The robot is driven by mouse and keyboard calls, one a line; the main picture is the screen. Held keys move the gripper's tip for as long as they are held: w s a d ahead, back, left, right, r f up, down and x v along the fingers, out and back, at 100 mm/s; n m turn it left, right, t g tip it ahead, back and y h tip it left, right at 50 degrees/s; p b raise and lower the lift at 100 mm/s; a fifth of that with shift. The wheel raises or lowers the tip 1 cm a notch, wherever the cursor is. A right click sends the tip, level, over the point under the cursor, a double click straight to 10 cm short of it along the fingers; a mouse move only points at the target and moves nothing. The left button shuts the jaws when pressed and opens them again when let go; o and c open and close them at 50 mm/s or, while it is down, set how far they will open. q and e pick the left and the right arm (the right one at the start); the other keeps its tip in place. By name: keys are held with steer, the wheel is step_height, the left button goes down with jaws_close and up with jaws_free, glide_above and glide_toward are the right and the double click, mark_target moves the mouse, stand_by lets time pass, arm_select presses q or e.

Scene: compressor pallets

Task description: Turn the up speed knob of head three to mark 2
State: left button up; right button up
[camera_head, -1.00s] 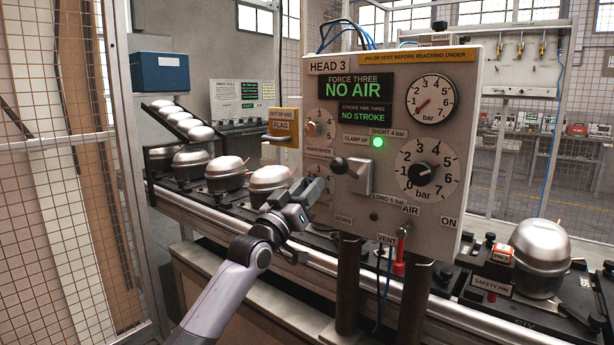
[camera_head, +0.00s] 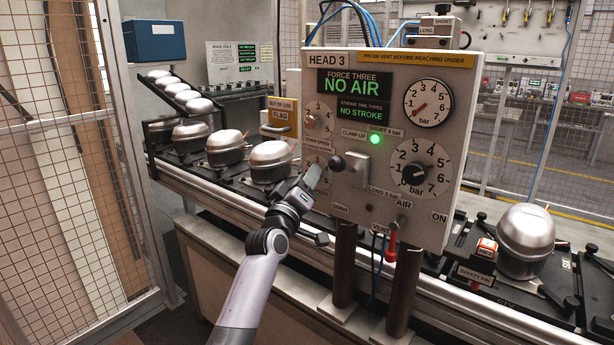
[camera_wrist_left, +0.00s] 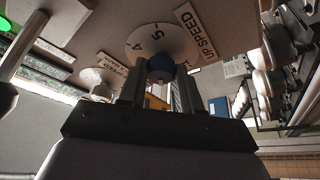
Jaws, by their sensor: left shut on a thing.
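The HEAD 3 panel (camera_head: 385,225) stands in the middle of the head view. My left gripper (camera_head: 314,178) is at its left edge, over the lower left dial, and hides most of it. In the left wrist view the dark up speed knob (camera_wrist_left: 160,68) sits on a pale dial (camera_wrist_left: 138,42) with a 4 and a 5 readable, beside an UP SPEED label (camera_wrist_left: 196,32). The left gripper (camera_wrist_left: 158,90) is shut on this knob, one finger on each side. The knob's pointer cannot be made out. My right gripper is not in view.
The down speed dial (camera_head: 318,118) is just above the gripper. A lever with a black ball (camera_head: 338,163) sticks out close to its right. The red vent handle (camera_head: 391,245) hangs below the panel. Silver compressors (camera_head: 270,160) stand on the conveyor behind the arm.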

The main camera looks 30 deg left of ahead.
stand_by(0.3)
arm_select(q)
steer(key=o, duration=1)
steer(key=shift+o, duration=0.2)
steer(key=b+v, duration=0.1)
steer(key=v, duration=0.6)
steer(key=shift+f, duration=0.1)
steer(key=s+d+f+m+g+h, duration=0.2)
steer(key=s+d+f+m, duration=0.25)
steer(key=f, duration=0.55)
steer(key=s+d+f+m+g+h, duration=0.1)
steer(key=s+d+f+m+g, duration=0.25)
steer(key=s+f, duration=0.4)
steer(key=s+d+f+m+g+h, duration=0.25)
steer(key=s+d+f, duration=0.2)
steer(key=f, duration=0.65)
steer(key=s+d+f+m+g, duration=0.2)
steer(key=s+d+f, duration=0.3)
steer(key=s, duration=0.5)
step_height(320, 180, down, 3)
steer(key=shift+s+r+m+h, duration=0.2)
steer(key=shift+s+m+h, duration=0.2)
steer(key=shift+m, duration=0.15)
